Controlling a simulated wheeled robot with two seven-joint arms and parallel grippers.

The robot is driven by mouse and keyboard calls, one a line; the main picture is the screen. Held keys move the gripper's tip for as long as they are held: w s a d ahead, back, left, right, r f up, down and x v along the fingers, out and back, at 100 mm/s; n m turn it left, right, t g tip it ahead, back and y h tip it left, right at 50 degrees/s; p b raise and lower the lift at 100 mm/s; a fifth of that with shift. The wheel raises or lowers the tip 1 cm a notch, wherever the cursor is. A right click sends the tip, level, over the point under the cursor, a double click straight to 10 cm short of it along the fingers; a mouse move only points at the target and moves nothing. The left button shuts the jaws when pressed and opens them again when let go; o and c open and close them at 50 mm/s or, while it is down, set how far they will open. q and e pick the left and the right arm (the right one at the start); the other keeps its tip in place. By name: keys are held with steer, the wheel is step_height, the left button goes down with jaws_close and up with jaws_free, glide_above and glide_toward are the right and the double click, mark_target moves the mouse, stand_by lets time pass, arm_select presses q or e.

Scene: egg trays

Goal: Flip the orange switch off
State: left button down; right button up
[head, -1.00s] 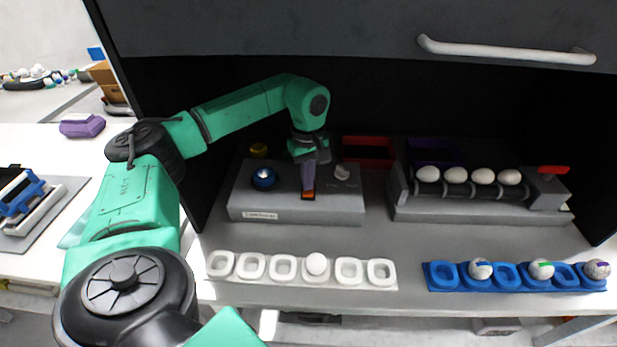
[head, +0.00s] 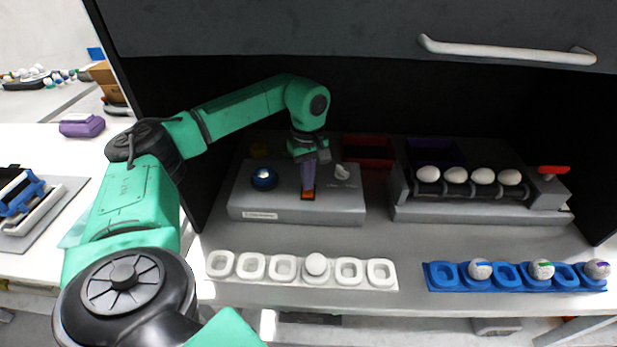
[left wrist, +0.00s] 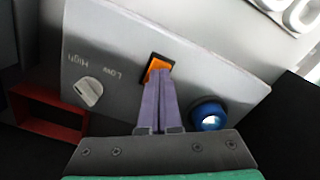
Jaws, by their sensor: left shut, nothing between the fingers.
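The orange switch (head: 308,193) sits in a black frame on the sloped top of a grey control box (head: 262,206). It also shows in the left wrist view (left wrist: 155,64). My left gripper (head: 308,190) points down at it. Its purple fingers (left wrist: 161,78) are shut together with nothing between them, and their tips are at the switch and seem to touch it. The fingers cover part of the switch, so its exact tilt is hard to tell. My right gripper is not in view.
On the box, a blue button (head: 264,178) is left of the switch and a white knob (head: 342,171) right of it. A dim yellow thing (head: 259,150) is behind. Red (head: 368,150) and purple bins, an egg roller, and white (head: 232,276) and blue trays (head: 437,284) surround it.

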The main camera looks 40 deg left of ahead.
mark_target(308, 193)
arm_select(q)
steer(key=shift+f+b, duration=0.65)
steer(key=shift+f, duration=0.35)
stand_by(0.8)
step_height(308, 193, up, 7)
steer(key=p, duration=0.6)
steer(key=shift+r, duration=0.1)
steer(key=shift+f, duration=0.2)
